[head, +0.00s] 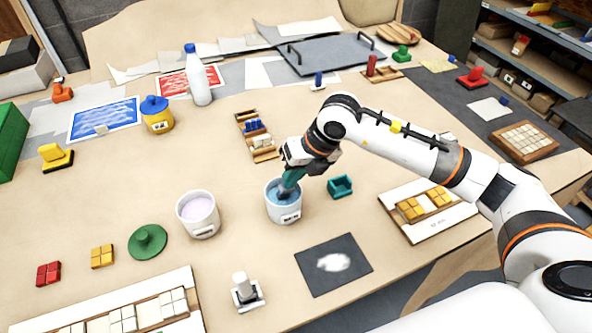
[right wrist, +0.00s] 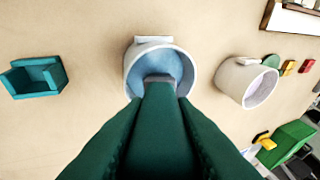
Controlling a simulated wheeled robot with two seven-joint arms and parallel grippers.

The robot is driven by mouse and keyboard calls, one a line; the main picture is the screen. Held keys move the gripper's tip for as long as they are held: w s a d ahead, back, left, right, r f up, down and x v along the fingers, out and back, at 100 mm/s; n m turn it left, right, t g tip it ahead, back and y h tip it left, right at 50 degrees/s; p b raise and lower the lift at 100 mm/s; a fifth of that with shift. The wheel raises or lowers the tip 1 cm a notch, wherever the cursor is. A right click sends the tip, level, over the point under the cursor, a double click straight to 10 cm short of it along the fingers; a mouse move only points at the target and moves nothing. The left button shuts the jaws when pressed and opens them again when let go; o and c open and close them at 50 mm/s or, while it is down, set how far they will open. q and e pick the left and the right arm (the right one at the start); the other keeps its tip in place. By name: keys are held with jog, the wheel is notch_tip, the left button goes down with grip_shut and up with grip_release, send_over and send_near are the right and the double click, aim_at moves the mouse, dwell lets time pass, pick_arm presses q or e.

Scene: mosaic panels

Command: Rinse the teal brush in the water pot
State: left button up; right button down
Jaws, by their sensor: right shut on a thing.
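The water pot (head: 284,214) is a white cup with blue water, standing upright near the middle of the table. My right gripper (head: 296,168) is just above its rim, shut on the teal brush (head: 291,179). The brush points down, with its lower end inside the pot's mouth. In the right wrist view the brush (right wrist: 158,115) reaches over the near rim of the pot (right wrist: 189,84), its grey end against the blue water. How deep the bristles sit cannot be told. The small teal holder (head: 340,187) stands empty right of the pot. My left gripper is out of view.
A second white pot (head: 200,221) with pale lilac contents stands close to the left. A dark mat with a white patch (head: 333,264) lies in front. A tile rack (head: 257,136) is behind, and a panel with yellow tiles (head: 411,222) is at right.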

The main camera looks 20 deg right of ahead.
dwell(0.6)
jog(key=shift+r+p, duration=1.9)
jog(key=shift+r, duration=1.6)
